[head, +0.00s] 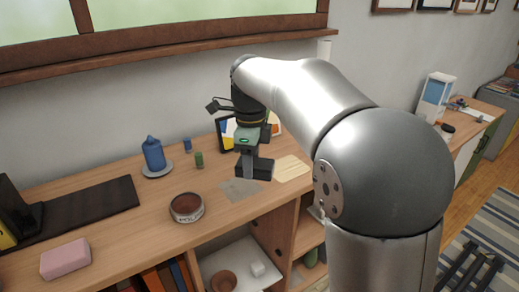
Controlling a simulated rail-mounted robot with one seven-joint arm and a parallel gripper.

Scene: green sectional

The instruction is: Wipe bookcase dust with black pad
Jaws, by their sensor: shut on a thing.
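My gripper (250,158) is shut on the black pad (262,171), a dark block held over the right part of the bookcase top (140,215). I cannot tell whether the pad touches the wood. A grey dust patch (240,190) lies on the top just in front of and left of the pad. A pale flat patch or sheet (291,168) lies to the right of the pad; I cannot tell which it is.
A blue candle (153,155) on a saucer, small green (199,160) and blue (187,144) cylinders and a picture frame (226,134) stand behind. A pink block (66,259) lies front left.

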